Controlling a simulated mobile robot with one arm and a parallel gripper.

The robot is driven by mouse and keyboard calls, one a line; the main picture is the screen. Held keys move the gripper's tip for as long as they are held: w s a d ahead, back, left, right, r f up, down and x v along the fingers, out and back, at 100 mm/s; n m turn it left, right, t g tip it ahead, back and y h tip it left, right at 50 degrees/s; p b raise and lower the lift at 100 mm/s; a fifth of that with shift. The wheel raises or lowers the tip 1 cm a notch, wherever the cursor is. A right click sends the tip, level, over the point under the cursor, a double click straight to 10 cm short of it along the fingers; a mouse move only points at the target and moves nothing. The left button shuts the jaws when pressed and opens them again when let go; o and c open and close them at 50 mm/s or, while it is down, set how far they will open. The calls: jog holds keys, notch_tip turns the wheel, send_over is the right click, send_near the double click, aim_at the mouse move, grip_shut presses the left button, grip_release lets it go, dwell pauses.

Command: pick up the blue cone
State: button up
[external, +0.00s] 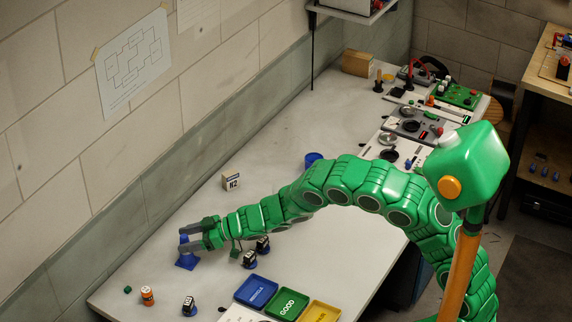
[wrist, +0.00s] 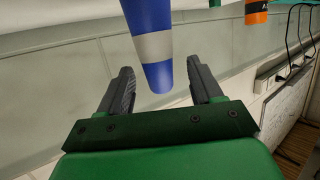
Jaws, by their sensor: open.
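The blue cone (external: 187,261) stands upright on the bench near its far left side, with a pale band around it. In the wrist view the cone (wrist: 152,47) shows large, its narrow end between my fingertips. My gripper (external: 183,239) is open, with a finger on either side of the cone's upper part. In the wrist view, gaps show between the cone and both fingers of my gripper (wrist: 160,70). Part of the cone is hidden behind the fingers in the external view.
Dark servos (external: 249,260) on blue bases stand under and beside my arm. An orange can (external: 147,296) and small green block (external: 127,290) are near the front left. Blue (external: 256,291), green (external: 287,304) and yellow (external: 320,313) trays lie in front.

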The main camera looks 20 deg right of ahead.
jog(key=shift+f, duration=0.8)
jog(key=shift+w+a, duration=0.2)
jog(key=shift+a, duration=0.75)
jog(key=shift+a+f, duration=0.25)
jog(key=shift+a, duration=0.2)
jog(key=shift+c, duration=0.5)
jog(key=shift+w, duration=0.1)
jog(key=c, duration=1)
